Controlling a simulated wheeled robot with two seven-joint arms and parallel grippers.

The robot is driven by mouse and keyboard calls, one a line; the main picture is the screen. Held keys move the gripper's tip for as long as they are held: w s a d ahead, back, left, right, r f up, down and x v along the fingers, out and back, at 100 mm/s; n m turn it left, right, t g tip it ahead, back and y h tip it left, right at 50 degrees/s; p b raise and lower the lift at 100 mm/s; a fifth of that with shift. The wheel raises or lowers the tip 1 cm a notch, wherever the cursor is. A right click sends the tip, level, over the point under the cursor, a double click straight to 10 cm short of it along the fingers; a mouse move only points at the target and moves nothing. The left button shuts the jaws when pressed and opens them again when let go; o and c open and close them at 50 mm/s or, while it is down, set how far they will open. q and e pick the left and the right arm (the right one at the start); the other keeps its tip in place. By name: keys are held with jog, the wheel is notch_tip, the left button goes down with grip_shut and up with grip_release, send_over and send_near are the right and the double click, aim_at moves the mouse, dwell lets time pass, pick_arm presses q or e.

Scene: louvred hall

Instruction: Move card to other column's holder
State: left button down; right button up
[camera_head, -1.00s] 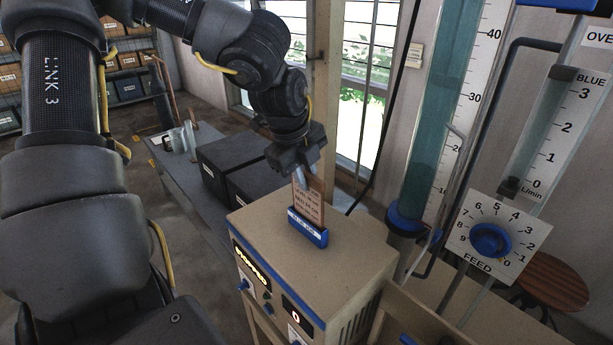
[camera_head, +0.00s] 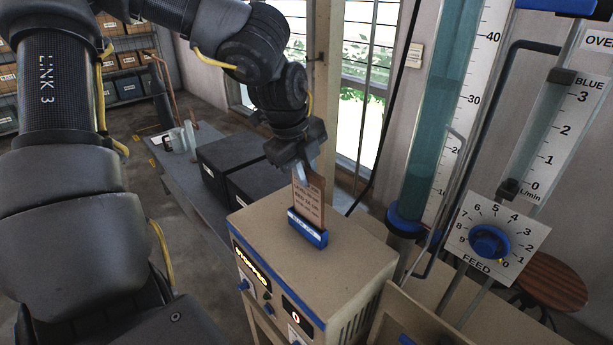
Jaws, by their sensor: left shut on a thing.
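A brown card (camera_head: 309,200) with printed lines stands upright at a blue holder (camera_head: 307,230) on top of a beige box-shaped unit (camera_head: 300,260). My left gripper (camera_head: 303,172) points down and is shut on the card's top edge. The card's lower end is behind the holder's front, so I cannot tell whether its bottom edge is still inside. The blue-marked column (camera_head: 435,130) stands right of the unit. No second card holder shows clearly. My right gripper is not in view.
A white feed dial (camera_head: 493,240) and a flow meter (camera_head: 545,135) stand at the right. Dark boxes (camera_head: 225,165) sit on a grey bench at the left. A round wooden stool (camera_head: 553,283) is at the lower right.

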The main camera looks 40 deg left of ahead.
pick_arm(q)
jog(key=r+p, duration=0.1)
jog(key=r, duration=0.1)
jog(key=r+p, duration=0.1)
jog(key=r, duration=0.2)
jog(key=r+p, duration=0.1)
jog(key=r, duration=0.2)
jog(key=shift+w+p, duration=0.25)
jog(key=shift+p, duration=0.15)
jog(key=shift+s+r, duration=0.15)
jog(key=shift+r, duration=0.25)
jog(key=shift+f, duration=0.15)
